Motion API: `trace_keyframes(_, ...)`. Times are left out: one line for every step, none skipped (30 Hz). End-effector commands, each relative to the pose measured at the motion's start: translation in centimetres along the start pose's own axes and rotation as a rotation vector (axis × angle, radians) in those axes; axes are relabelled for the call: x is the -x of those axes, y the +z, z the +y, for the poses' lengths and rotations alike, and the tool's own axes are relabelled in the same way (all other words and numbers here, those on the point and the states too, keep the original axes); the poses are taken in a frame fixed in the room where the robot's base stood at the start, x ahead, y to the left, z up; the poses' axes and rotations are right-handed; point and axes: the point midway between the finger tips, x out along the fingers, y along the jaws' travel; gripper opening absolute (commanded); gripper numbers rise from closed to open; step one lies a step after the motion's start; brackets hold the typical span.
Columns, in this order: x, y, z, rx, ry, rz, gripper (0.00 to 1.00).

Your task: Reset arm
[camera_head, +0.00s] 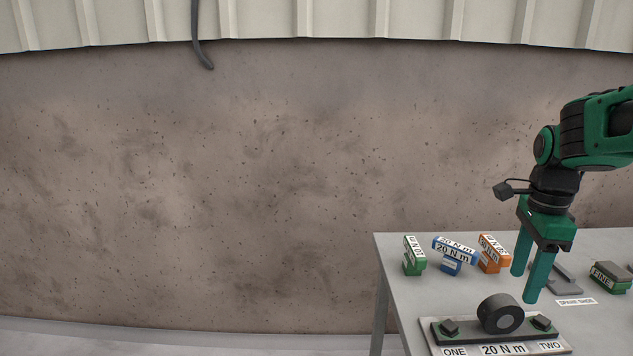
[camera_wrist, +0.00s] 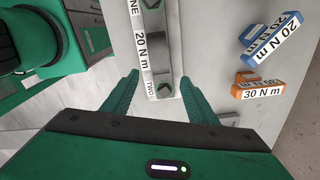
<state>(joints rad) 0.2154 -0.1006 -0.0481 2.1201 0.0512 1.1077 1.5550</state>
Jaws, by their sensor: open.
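My gripper (camera_head: 524,284) is open with nothing between its two green fingers, pointing down above the table just behind the labelled plate. In the wrist view the fingertips (camera_wrist: 160,78) lie on either side of the plate's TWO end. The plate (camera_head: 436,334) carries the labels ONE, 20 N m and TWO. It has a dark bolt near each end and a round dark cylinder (camera_head: 501,314) between them. In the wrist view the plate's label strip (camera_wrist: 141,50) runs up the picture, and the TWO bolt (camera_wrist: 163,90) shows between the fingers.
On the grey table (camera_head: 395,257) stand a green block (camera_head: 413,255), a blue 20 N m block (camera_head: 455,250), an orange block (camera_head: 494,251) and a green MINE box (camera_head: 610,278). A grey flat piece (camera_head: 566,287) lies by the SPARE label. Open floor lies left of the table.

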Motion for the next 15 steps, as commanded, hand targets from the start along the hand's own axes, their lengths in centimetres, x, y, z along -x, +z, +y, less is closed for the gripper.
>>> trace_keyframes(0.0,-0.6,1.3,0.069,-0.002,0.001,0.53)
trace_keyframes(-0.2,-1.0,2.1,0.119,-0.001,0.002,0.53)
trace_keyframes(-0.3,-1.5,3.1,0.188,-0.002,0.003,0.53)
trace_keyframes(-0.4,-1.9,4.0,0.240,-0.002,0.003,0.53)
trace_keyframes(-0.6,-2.2,4.8,0.292,-0.001,0.003,0.53)
trace_keyframes(-0.8,-2.6,5.8,0.364,-0.001,0.003,0.53)
trace_keyframes(-1.0,-2.9,6.6,0.417,0.000,0.003,0.53)
trace_keyframes(-1.2,-3.2,7.5,0.469,0.000,0.002,0.53)
trace_keyframes(-1.4,-3.7,8.5,0.540,0.000,0.001,0.53)
trace_keyframes(-1.7,-3.9,9.4,0.593,0.001,0.000,0.53)
trace_keyframes(-1.9,-4.2,10.2,0.647,0.001,-0.002,0.53)
trace_keyframes(-2.2,-4.5,11.2,0.719,0.001,-0.004,0.53)
trace_keyframes(-2.5,-4.7,12.1,0.771,0.001,-0.006,0.53)
trace_keyframes(-2.8,-5.0,12.9,0.824,0.000,-0.008,0.53)
trace_keyframes(-3.2,-5.2,13.9,0.893,0.000,-0.010,0.53)
